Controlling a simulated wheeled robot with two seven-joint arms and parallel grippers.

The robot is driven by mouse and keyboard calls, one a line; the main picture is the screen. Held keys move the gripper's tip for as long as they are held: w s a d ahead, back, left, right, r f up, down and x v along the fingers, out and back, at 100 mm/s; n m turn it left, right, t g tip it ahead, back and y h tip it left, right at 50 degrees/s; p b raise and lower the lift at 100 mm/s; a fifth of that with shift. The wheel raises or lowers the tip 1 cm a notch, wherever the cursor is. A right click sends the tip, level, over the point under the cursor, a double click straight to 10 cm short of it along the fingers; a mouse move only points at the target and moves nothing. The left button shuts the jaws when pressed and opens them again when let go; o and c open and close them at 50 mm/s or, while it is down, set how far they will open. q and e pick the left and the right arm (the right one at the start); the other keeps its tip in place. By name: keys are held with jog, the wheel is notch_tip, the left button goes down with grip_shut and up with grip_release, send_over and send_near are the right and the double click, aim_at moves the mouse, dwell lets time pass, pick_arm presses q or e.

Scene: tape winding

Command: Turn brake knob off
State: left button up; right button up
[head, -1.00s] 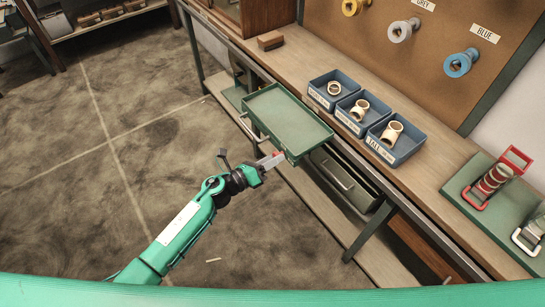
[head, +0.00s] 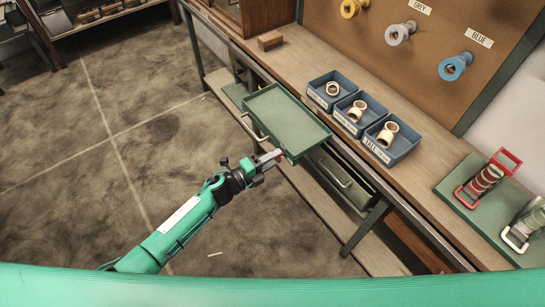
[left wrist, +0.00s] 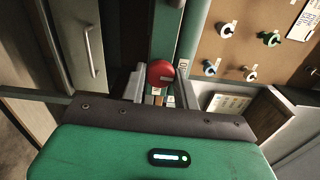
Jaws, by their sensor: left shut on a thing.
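The red brake knob (left wrist: 160,73) is in the left wrist view, a round red disc with a pale mark on its face, between my fingers. It sits on the green post at the bench front. My left gripper (head: 272,157) reaches the bench's front edge in the head view, at the near corner of the green tray, and is shut on the knob. The fingers show at both sides of the knob in the left wrist view (left wrist: 160,88). In the head view the knob is mostly hidden by the fingers. My right gripper is not in view.
A green tray (head: 285,122) sticks out from the bench front. Three blue bins (head: 362,125) with rings and tubes stand on the bench. A green board (head: 470,200) with red and white clamp-like holders lies at right. Coloured spools hang on the pegboard (head: 370,60).

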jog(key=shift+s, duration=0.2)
pick_arm(q)
jog(key=shift+n, duration=0.3)
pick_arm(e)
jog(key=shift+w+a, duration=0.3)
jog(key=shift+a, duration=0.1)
